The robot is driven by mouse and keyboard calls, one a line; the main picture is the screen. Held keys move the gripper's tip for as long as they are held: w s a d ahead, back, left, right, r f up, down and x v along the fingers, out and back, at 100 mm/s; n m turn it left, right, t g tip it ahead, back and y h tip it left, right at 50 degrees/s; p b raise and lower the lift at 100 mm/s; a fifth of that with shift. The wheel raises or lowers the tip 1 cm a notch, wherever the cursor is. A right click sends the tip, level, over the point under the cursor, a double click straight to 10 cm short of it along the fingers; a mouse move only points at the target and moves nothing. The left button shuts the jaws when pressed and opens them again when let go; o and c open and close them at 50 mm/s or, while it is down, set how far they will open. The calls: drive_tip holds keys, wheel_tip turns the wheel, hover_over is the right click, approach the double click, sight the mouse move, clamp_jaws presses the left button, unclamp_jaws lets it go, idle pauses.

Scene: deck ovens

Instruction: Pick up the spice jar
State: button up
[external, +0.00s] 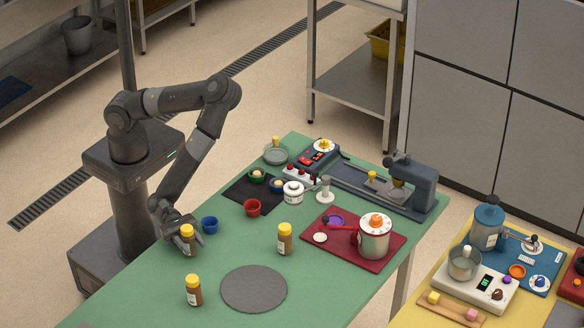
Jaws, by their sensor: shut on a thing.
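A spice jar (187,233) with a yellow lid and brown contents is between the fingers of my gripper (189,245), at the left edge of the green table. My gripper is shut on it, and its fingers hide part of the jar. The jar looks upright; I cannot tell whether its base touches the table. Two similar yellow-lidded jars stand upright on the table: one jar (285,239) to the right, and another jar (193,291) nearer the front.
A blue cup (210,224) stands close to the right of my gripper, with a red cup (252,207) beyond it. A red mat (392,252) with a pot (374,240) is further right.

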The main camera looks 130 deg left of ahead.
sight(180, 229)
drive_tip(key=r, duration=0.2)
drive_tip(key=s+r, duration=0.1)
drive_tip(key=r, duration=0.1)
drive_tip(key=shift+d, duration=0.4)
drive_tip(key=s+d+r, duration=0.6)
drive_tip(key=s, duration=0.2)
drive_tip(key=w+r+n+t+y, duration=0.1)
drive_tip(key=w+n+y, duration=0.25)
drive_tip(key=w, duration=2.35)
drive_tip(key=shift+m+y, duration=0.25)
drive_tip(key=shift+y, duration=0.3)
drive_tip(key=w+a+f, duration=0.2)
drive_tip(key=w, duration=0.1)
drive_tip(key=w+a+f, duration=0.2)
drive_tip(key=w+a, duration=0.1)
drive_tip(key=w+a+f, duration=0.2)
drive_tip(key=w+a, duration=0.1)
drive_tip(key=shift+f, duration=0.25)
drive_tip(key=shift+w+a+f, duration=0.15)
drive_tip(key=shift+f, duration=2)
